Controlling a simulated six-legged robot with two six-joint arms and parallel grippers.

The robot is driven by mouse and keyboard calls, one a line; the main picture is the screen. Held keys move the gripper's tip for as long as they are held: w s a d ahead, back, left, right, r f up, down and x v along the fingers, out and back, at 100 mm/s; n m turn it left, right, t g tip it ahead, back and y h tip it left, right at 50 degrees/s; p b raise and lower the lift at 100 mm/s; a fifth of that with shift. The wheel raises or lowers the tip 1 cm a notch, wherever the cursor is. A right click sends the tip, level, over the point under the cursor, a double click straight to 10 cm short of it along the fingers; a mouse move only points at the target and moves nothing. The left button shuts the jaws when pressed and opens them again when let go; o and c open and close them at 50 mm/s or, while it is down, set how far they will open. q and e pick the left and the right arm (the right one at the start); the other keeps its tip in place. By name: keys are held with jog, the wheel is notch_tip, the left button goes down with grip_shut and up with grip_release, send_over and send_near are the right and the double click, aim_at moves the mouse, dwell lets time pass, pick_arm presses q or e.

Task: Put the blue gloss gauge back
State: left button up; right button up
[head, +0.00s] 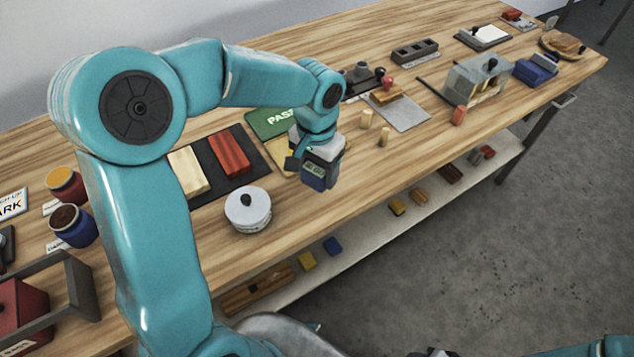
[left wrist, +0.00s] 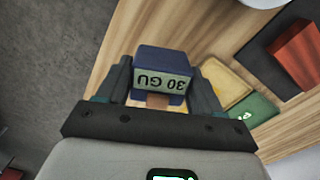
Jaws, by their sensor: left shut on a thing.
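The blue gloss gauge (head: 314,183) is a small blue block with a pale display. My left gripper (head: 318,160) is shut on it and holds it above the table's front edge, by the round lidded tin. In the left wrist view the gauge (left wrist: 162,62) sits between the two dark fingers, and its display shows an upside-down "30 GU". A second blue item (head: 536,69) stands at the far right end of the table; I cannot tell whether it is a holder. My right gripper is not in view.
The wooden table (head: 300,230) holds a black mat (head: 195,196) with a cream and a red block, a green PASS card (head: 268,122), the white lidded tin (head: 248,208), and a grey box (head: 478,82). A lower shelf (head: 375,224) carries small coloured blocks.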

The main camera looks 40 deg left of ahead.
aim_at(316, 184)
pick_arm(q)
jog(key=shift+s+f, duration=0.1)
jog(key=shift+f, duration=2.25)
jog(key=shift+f+b, duration=0.25)
jog(key=shift+b, duration=0.15)
jog(key=o, duration=1.4)
jog(key=shift+r, duration=0.1)
notch_tip(316, 184, up, 11)
jog(key=shift+r+p, duration=0.15)
jog(key=shift+p, duration=0.55)
jog(key=shift+r, duration=0.55)
